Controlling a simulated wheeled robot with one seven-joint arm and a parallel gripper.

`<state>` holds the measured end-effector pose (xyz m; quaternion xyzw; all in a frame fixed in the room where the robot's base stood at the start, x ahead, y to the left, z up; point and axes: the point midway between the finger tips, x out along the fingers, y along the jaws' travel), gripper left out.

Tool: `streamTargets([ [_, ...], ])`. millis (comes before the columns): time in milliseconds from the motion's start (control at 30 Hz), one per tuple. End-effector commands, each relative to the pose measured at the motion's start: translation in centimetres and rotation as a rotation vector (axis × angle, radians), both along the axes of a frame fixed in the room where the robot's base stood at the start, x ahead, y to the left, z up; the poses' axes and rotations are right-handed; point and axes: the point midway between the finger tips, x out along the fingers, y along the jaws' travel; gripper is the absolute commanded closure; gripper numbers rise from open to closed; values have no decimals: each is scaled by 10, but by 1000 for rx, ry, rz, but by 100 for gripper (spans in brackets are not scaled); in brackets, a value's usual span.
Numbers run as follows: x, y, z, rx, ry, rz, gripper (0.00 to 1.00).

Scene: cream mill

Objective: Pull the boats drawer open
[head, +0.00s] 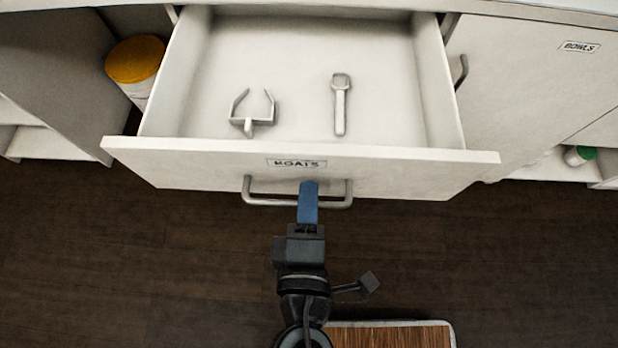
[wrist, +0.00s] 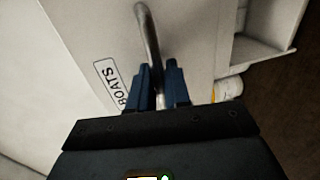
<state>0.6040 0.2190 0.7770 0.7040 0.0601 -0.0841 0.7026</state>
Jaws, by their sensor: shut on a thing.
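The boats drawer (head: 385,160) is pulled well out of the white cabinet, and its inside shows. Its front carries a BOATS label (head: 297,163), which also shows in the wrist view (wrist: 110,83). A grey bar handle (head: 262,201) is on the drawer front; it also shows in the wrist view (wrist: 147,30). My gripper (head: 308,188) is shut on the handle, with its blue fingers on either side of the bar in the wrist view (wrist: 159,85). Inside the drawer lie a grey forked piece (head: 252,118) and a grey spoon-like piece (head: 340,105).
A jar with a yellow lid (head: 135,60) stands in the open shelf on the left. A cabinet door labelled BOWLS (head: 535,80) is on the right. A green-lidded container (head: 578,155) sits low at far right. The dark wood floor (head: 120,260) before the drawer is clear.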

Motion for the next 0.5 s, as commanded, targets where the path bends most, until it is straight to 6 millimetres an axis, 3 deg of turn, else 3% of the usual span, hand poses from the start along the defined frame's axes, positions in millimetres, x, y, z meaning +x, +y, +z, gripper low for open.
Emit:
streamTargets([
  [400, -3, 0, 0, 0, 1, 0, 100],
  [433, -3, 0, 0, 0, 1, 1, 81],
  [500, -3, 0, 0, 0, 1, 0, 74],
])
